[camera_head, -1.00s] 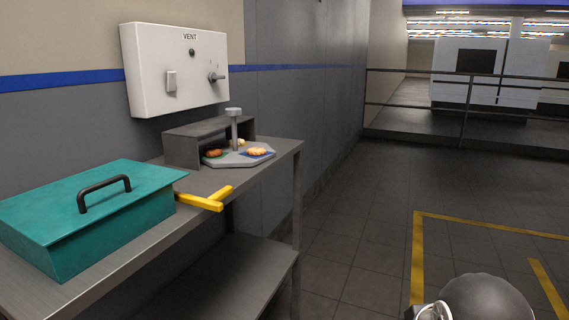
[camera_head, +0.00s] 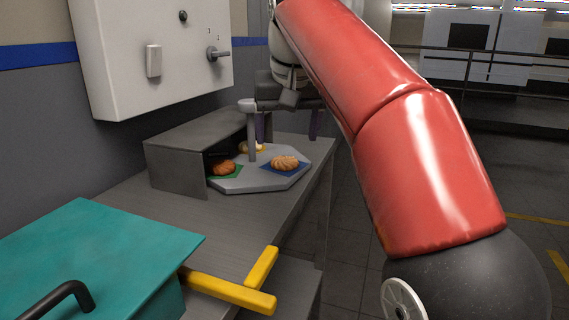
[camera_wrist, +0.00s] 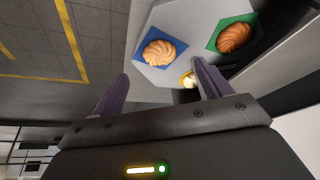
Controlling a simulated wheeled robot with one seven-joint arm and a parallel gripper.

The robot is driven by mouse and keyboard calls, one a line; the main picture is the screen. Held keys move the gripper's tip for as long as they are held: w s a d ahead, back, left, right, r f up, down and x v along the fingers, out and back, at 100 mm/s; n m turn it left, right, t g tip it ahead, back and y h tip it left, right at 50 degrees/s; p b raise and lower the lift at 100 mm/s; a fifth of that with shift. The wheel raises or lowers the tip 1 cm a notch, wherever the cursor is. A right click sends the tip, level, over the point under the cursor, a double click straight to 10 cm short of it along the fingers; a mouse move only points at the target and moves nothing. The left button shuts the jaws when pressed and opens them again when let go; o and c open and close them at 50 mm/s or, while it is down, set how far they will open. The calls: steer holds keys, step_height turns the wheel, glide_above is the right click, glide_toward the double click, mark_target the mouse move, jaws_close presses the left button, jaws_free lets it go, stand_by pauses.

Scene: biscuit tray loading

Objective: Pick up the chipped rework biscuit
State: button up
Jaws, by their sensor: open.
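A pale swirled biscuit (camera_head: 284,163) lies on the blue pad, a browner biscuit (camera_head: 222,168) on the green pad, and a pale one (camera_head: 247,147) on the yellow pad at the back. I cannot tell which is chipped. My gripper (camera_head: 290,124) is open and empty above the turntable's far side. In the wrist view, the blue-pad biscuit (camera_wrist: 159,52) shows beyond and between my fingertips (camera_wrist: 160,72); the yellow-pad biscuit (camera_wrist: 189,82) is partly hidden by a finger.
A grey hood (camera_head: 175,168) covers the turntable's left part, beside the green pad. A yellow T-shaped handle (camera_head: 235,290) sticks out at the bench front. A teal lidded box (camera_head: 90,255) stands at lower left.

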mark_target(285, 159)
steer(key=x, duration=0.3)
steer(key=b+x, duration=0.1)
steer(key=x, duration=0.2)
steer(key=shift+w+f, duration=0.2)
steer(key=shift+w, duration=0.15)
steer(key=c, duration=0.8)
